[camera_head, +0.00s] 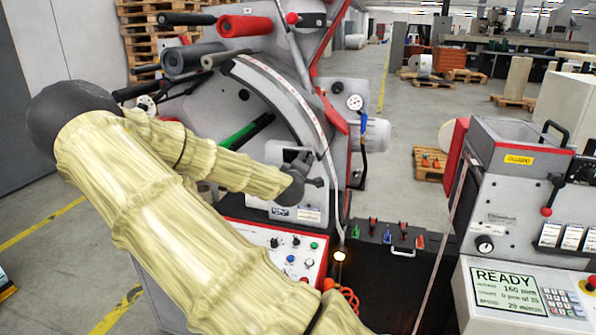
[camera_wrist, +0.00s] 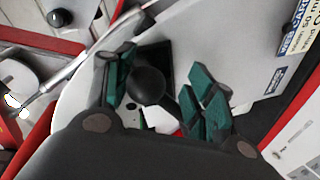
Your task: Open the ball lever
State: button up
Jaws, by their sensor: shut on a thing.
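The ball lever shows as a round black ball (camera_wrist: 148,86) on a short dark stem in the wrist view, in front of a dark slot in a light grey panel. My gripper (camera_wrist: 160,84) has its green-padded fingers on either side of the ball and is shut on it. In the head view my gripper (camera_head: 308,178) is at the front of the grey rewinder (camera_head: 255,100), over a small panel with a white label. The ball cannot be made out there, behind my gripper.
A control panel with knobs and buttons (camera_head: 282,248) lies just below my gripper. Grey and red rollers (camera_head: 245,26) stick out above. A red-knobbed lever (camera_head: 546,211) and a READY screen (camera_head: 505,287) are on the unit at the right.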

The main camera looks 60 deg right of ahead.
jog(key=shift+w+r+n, duration=0.3)
jog(key=shift+w+r, duration=0.15)
jog(key=shift+c, duration=0.2)
jog(key=o, duration=1.3)
jog(key=shift+o, duration=1.4)
jog(key=shift+w+a+f, duration=0.1)
jog(key=shift+w+f, duration=0.05)
jog(key=shift+f, duration=0.05)
jog(key=shift+a, duration=0.1)
jog(key=shift+s+f, duration=0.1)
jog(key=shift+s, duration=0.25)
